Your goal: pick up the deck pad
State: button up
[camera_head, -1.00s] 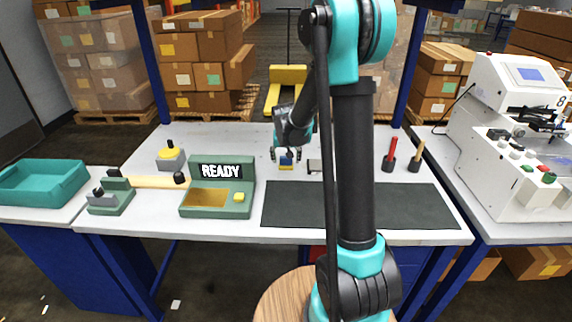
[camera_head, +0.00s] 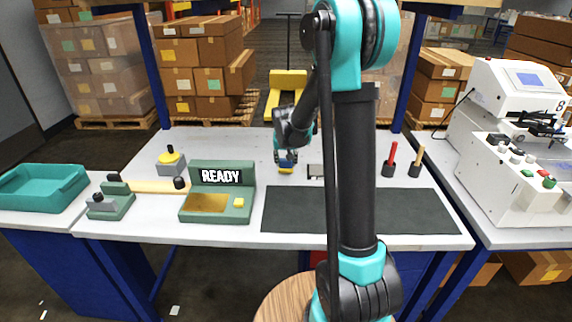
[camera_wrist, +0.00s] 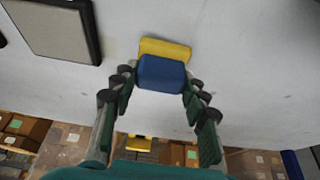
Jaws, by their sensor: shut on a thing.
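The deck pad, a small block with a blue upper part and a yellow base, shows at the back middle of the white table (camera_head: 286,170). In the wrist view the deck pad (camera_wrist: 162,72) is between the fingertips. My gripper (camera_head: 286,158) reaches down over it, and its fingers are shut on the blue part from both sides. In the wrist view my gripper (camera_wrist: 160,82) has a fingertip at each side of the blue part. The yellow base appears to be at the tabletop; I cannot tell whether it touches.
A small dark-framed pale plate (camera_head: 316,171) lies just right of the pad. A dark mat (camera_head: 360,212) lies in front. The green READY box (camera_head: 217,192) stands left. Red (camera_head: 390,158) and tan (camera_head: 417,160) handled tools stand right.

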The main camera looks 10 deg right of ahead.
notch_tip(320, 180, up, 19)
dwell(0.4)
